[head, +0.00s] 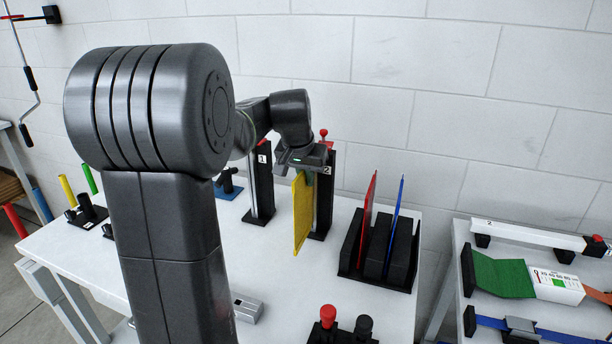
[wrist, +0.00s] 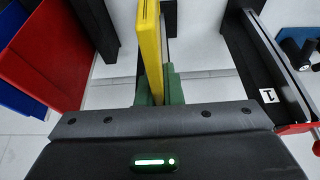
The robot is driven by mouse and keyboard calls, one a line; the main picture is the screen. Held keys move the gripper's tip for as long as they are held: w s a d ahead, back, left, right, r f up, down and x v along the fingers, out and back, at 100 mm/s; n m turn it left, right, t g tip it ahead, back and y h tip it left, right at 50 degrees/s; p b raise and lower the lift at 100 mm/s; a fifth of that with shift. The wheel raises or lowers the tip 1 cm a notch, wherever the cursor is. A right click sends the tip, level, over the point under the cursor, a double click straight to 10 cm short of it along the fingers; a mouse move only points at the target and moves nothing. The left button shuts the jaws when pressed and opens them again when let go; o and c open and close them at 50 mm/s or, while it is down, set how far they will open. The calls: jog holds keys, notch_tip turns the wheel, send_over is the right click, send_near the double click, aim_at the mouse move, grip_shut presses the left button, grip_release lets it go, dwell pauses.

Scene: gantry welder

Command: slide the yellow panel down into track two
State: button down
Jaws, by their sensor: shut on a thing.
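My gripper (head: 304,167) is shut on the yellow panel (head: 301,215), near its top, and the panel hangs upright below it. In the wrist view the panel (wrist: 148,50) stands between the green finger pads (wrist: 158,88). The black post of track two (head: 327,190), labelled 2, stands right behind and beside the panel in the head view. I cannot tell whether the panel's edge is inside the track; its lower end looks close to the table, but contact is unclear.
Track one (head: 263,180), labelled 1, stands to the left; it also shows in the wrist view (wrist: 258,65). A black rack (head: 400,253) holds a red panel (head: 368,215) and a blue panel (head: 393,225) to the right. Red and black knobs (head: 328,315) stand at the front.

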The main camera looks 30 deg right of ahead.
jog(key=shift+f+b, duration=0.45)
jog(key=shift+f, duration=0.35)
jog(key=c, duration=1.5)
grip_release()
jog(key=shift+r, duration=0.15)
jog(key=v, duration=1.3)
jog(key=shift+s+a+r+p, duration=0.1)
jog(key=shift+a+r+p, duration=0.15)
jog(key=shift+p, duration=0.1)
jog(key=shift+d+f, duration=0.1)
jog(key=shift+f, duration=0.05)
jog(key=x, duration=1.2)
jog(key=shift+w+d+f, duration=0.15)
jog(key=shift+w+d, duration=0.15)
jog(key=shift+d, duration=0.05)
jog(key=shift+s+r, duration=0.1)
jog(key=shift+r, duration=0.15)
